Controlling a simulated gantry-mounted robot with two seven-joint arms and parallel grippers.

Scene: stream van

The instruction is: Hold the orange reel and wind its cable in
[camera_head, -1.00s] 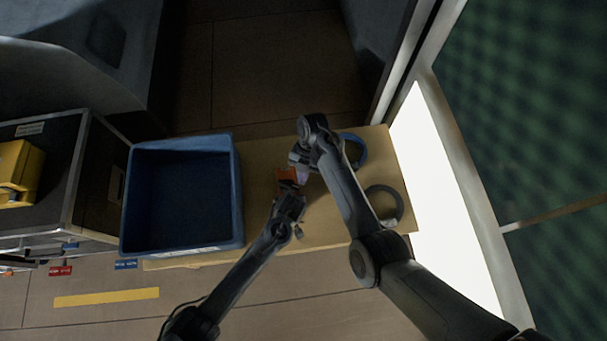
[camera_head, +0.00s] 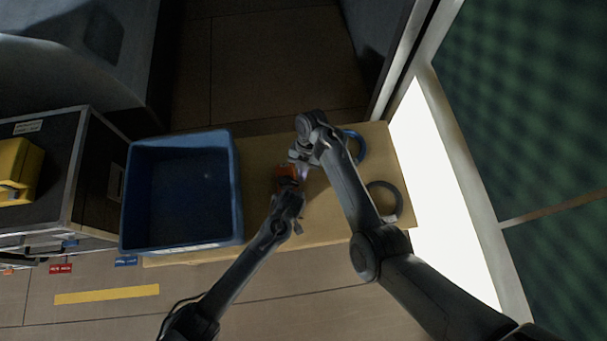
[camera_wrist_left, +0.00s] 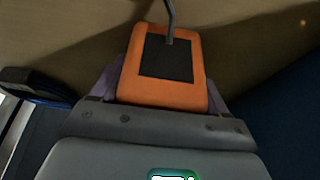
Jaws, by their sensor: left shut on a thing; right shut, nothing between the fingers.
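The orange reel (camera_head: 287,172) is held by my left gripper (camera_head: 290,183) over the wooden table, right of the blue bin. In the left wrist view the reel (camera_wrist_left: 130,82) is an orange block with a dark square panel. It sits between the purple finger pads of my left gripper (camera_wrist_left: 162,95), which is shut on it. A thin grey rod (camera_wrist_left: 171,20) rises from the dark panel; I cannot tell whether it is a crank or cable. My right gripper (camera_head: 302,168) is shut and empty close beside the reel; its arm partly hides the spot.
A large blue bin (camera_head: 237,190) stands left on the wooden table (camera_head: 262,155). A blue cable coil (camera_head: 362,147) and a grey coil (camera_head: 397,200) lie at the right end. A dark case with a yellow box (camera_head: 18,170) is far left.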

